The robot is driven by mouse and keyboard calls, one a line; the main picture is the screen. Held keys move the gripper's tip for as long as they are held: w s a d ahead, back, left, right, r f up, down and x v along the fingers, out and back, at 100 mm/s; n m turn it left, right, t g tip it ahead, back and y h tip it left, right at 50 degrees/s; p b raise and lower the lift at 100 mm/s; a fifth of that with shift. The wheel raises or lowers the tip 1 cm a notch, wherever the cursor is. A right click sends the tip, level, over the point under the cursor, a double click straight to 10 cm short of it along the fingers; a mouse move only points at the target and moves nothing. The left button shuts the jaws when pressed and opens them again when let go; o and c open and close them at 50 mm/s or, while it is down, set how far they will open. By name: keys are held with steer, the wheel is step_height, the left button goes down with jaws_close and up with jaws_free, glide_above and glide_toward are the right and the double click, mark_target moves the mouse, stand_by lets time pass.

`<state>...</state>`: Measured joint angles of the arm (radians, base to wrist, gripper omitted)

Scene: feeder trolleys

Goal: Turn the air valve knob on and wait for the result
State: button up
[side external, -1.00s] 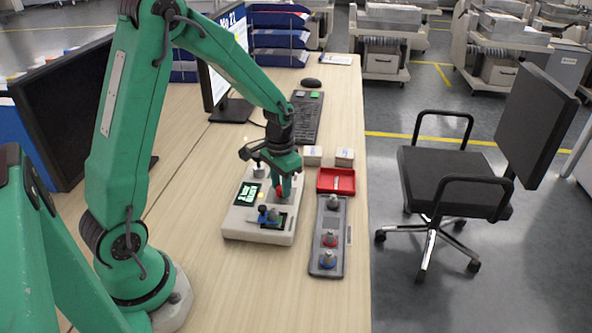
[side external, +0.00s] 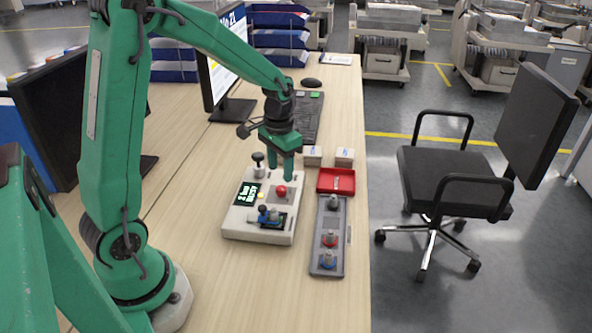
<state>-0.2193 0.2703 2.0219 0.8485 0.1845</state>
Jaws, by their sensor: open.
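A white test box (side external: 232,224) stands on the wooden table. It carries a dark display (side external: 248,194) with green text that seems to read "2 bar" above a blurred second line. On its top are a red knob (side external: 281,191), a black-topped grey post (side external: 258,164) at the back left, and a blue fitting (side external: 267,215) on a dark plate at the front. I cannot tell for certain which is the air valve knob. My gripper (side external: 282,177) is open and empty, pointing down just above the red knob, seemingly apart from it.
A keyboard (side external: 308,118) and monitor (side external: 222,85) stand farther back. Bare tabletop lies in front.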

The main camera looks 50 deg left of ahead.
steer(key=shift+r, duration=1.15)
stand_by(2.2)
